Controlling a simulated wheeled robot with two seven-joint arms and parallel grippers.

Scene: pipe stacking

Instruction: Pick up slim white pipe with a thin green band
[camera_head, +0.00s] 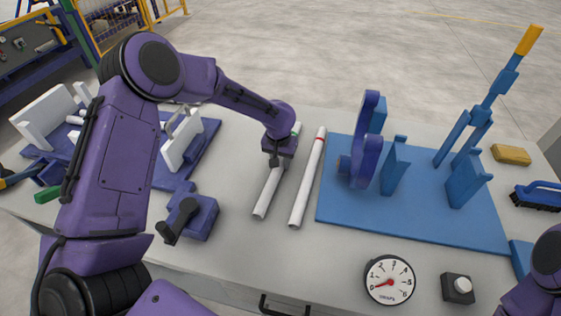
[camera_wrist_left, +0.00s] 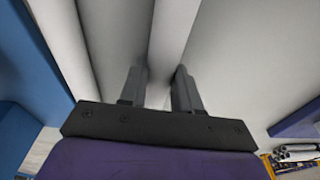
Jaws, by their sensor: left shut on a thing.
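The slim white pipe with a thin green band (camera_head: 268,194) lies along the table's middle, its far end showing beyond my left wrist. My left gripper (camera_head: 275,162) is over it from above and shut on it; the gripper hides its middle. In the left wrist view the pipe (camera_wrist_left: 174,35) runs between the two fingers (camera_wrist_left: 158,88). I cannot tell whether it is clear of the table. A second white pipe with a red band (camera_head: 308,180) lies close on the right; it also shows in the wrist view (camera_wrist_left: 66,40). My right gripper is out of view.
A blue board (camera_head: 420,225) with upright blue holders stands to the right. A purple fixture with white plates (camera_head: 182,140) and a purple vise (camera_head: 195,215) stand left. A dial gauge (camera_head: 389,279) and a button box (camera_head: 458,288) are near the front edge.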

